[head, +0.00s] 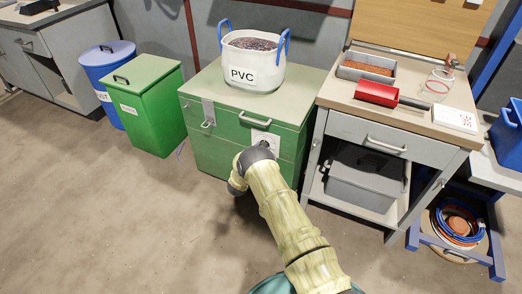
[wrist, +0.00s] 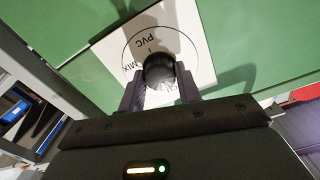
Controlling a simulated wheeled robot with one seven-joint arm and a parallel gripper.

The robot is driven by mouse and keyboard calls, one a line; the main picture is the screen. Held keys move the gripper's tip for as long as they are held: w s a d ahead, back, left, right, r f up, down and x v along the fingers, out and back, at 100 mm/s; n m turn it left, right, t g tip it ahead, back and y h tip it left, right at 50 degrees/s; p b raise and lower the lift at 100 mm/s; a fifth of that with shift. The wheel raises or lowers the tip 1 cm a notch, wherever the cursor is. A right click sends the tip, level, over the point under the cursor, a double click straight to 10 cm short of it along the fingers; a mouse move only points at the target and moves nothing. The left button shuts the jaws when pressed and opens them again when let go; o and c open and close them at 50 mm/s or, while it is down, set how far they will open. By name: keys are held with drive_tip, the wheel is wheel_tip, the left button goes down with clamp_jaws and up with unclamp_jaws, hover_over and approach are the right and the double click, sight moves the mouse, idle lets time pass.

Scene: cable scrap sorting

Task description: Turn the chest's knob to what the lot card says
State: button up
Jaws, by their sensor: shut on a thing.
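The green chest (head: 228,138) stands in the middle of the head view, with a white dial plate (head: 262,139) on its front, partly covered by my arm. In the wrist view the plate (wrist: 117,50) fills the upper middle, with PVC and MIX readable upside down; a third label is mostly hidden. The dark round knob (wrist: 159,66) sits at its centre. My gripper (wrist: 160,90) is shut on the knob, one finger on each side. Its pointing direction cannot be told. A white card with red marks (head: 455,117) lies on the bench; its text is too small to read.
A white PVC tub (head: 253,77) of granules stands on the chest. Left are a green bin (head: 152,118) and a blue drum (head: 107,70). Right is a workbench (head: 433,128) with a red-handled tool (head: 378,94) and a tray (head: 345,72). The floor in front is clear.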

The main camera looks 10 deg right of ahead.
drive_tip(key=o, duration=0.9)
drive_tip(key=shift+s+a+f, duration=0.1)
drive_tip(key=shift+f, duration=0.1)
drive_tip(key=shift+o, duration=0.3)
drive_tip(key=shift+r, duration=0.1)
drive_tip(key=p+v, duration=0.4)
drive_tip(key=v, duration=1.3)
